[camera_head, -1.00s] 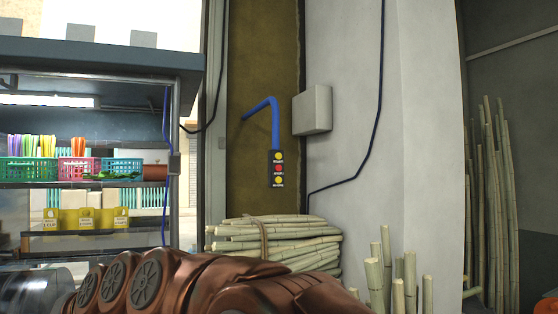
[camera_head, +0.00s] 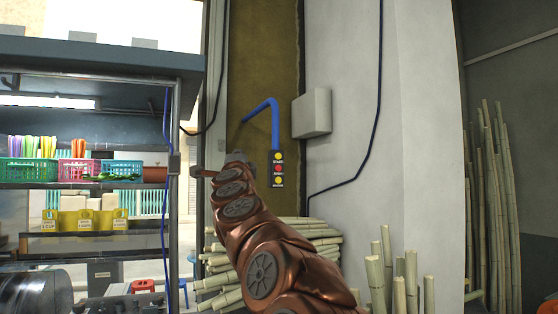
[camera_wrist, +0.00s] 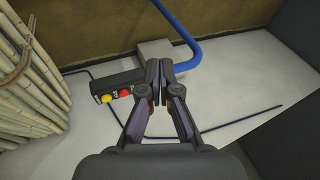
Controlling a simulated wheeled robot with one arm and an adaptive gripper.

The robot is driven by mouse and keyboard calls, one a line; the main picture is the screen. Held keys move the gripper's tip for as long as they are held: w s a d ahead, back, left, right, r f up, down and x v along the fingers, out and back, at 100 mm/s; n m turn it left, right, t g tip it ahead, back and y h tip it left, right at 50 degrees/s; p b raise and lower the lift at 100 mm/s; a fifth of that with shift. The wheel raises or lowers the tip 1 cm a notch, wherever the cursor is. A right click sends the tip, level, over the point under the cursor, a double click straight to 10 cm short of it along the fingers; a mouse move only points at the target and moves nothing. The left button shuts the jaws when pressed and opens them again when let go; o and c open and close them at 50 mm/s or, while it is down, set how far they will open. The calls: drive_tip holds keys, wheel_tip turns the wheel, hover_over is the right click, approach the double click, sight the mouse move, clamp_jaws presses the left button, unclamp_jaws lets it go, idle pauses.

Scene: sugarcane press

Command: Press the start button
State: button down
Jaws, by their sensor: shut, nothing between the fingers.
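The button box (camera_head: 278,169) is a narrow dark box hanging from a blue pipe (camera_head: 264,103). In the head view it shows a yellow button on top, a red one in the middle and a yellow one at the bottom, with labels too small to read surely. My gripper (camera_wrist: 161,66) is shut and empty in the wrist view. Its fingertips appear just right of the box there, over its pipe end. A yellow button (camera_wrist: 106,98) and the red button (camera_wrist: 124,93) show left of the fingers. The top yellow button is hidden in that view.
Sugarcane bundles (camera_head: 230,290) lie below the box, and more canes (camera_head: 385,270) stand to the right. A grey wall box (camera_head: 312,112) is at upper right of the button box. A shelf with coloured baskets (camera_head: 120,168) stands at left.

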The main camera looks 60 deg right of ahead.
sight(281, 157)
drive_tip(key=s+d+m+g+h, duration=0.5)
drive_tip(key=s+d+m+g, duration=0.3)
drive_tip(key=s+d, duration=0.2)
drive_tip(key=shift+s+d+r+m+g, duration=0.25)
drive_tip(key=shift+s+d+m+g, duration=0.05)
drive_tip(key=shift+s+d+m, duration=0.1)
drive_tip(key=shift+w+d+p, duration=0.6)
drive_tip(key=shift+w+d, duration=0.2)
drive_tip(key=shift+w, duration=0.45)
drive_tip(key=shift+w+d+p, duration=0.6)
drive_tip(key=shift+w+d, duration=0.2)
drive_tip(key=shift+w, duration=0.4)
drive_tip(key=shift+w+d+p, duration=0.6)
drive_tip(key=shift+w+d, duration=0.2)
drive_tip(key=shift+w, duration=0.45)
drive_tip(key=shift+w, duration=0.1)
drive_tip(key=shift+w+d+p, duration=0.2)
drive_tip(key=shift+w+p, duration=0.05)
drive_tip(key=shift+p, duration=0.05)
